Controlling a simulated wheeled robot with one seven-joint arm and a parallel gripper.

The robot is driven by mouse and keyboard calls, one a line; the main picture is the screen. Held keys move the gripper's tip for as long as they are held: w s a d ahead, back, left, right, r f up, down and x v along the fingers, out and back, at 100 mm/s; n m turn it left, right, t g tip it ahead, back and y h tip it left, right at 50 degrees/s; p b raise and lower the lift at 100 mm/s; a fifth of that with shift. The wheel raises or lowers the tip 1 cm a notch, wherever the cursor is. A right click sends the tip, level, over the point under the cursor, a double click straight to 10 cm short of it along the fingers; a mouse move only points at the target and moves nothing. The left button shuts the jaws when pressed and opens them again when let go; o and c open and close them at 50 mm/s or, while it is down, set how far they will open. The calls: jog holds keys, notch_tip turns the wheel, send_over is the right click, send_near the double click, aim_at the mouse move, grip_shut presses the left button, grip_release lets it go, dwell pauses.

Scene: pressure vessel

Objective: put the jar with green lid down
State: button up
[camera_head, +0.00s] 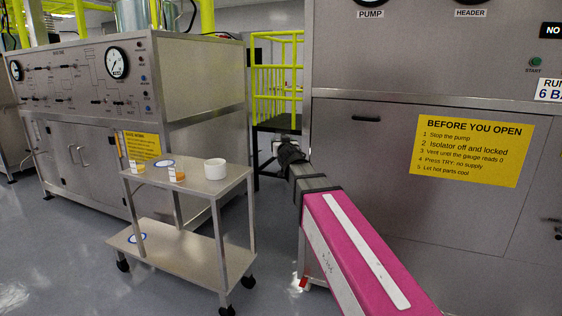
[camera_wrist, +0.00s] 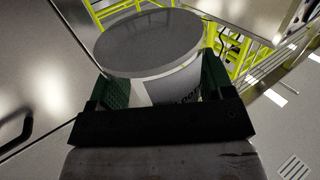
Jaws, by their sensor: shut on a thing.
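My gripper (camera_wrist: 165,84) is shut on a jar (camera_wrist: 178,82) in the wrist view, with a dark green pad on each side of it. The jar is pale, with dark lettering on its side partly hidden by the fingers. Its round top (camera_wrist: 150,42) looks grey in this view; I cannot make out a green lid. In the head view my gripper (camera_head: 290,155) is a small dark shape at the far end of my arm, right of the cart, and the held jar cannot be made out there.
A two-shelf steel cart (camera_head: 207,188) on castors stands left of my arm. Its top holds a white cup (camera_head: 215,169) and two small amber jars (camera_head: 176,174) (camera_head: 137,167). Blue-and-white round marks lie on both shelves. Steel cabinets (camera_head: 400,150) flank the right; a yellow railing (camera_head: 277,75) stands behind.

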jog(key=d+r+h, duration=0.1)
jog(key=d, duration=0.8)
jog(key=w+d+r+m+h, duration=0.1)
jog(key=d+r, duration=0.1)
jog(key=d, duration=0.7)
jog(key=shift+w+d+m+h, duration=0.2)
jog(key=shift+w+m+h, duration=0.1)
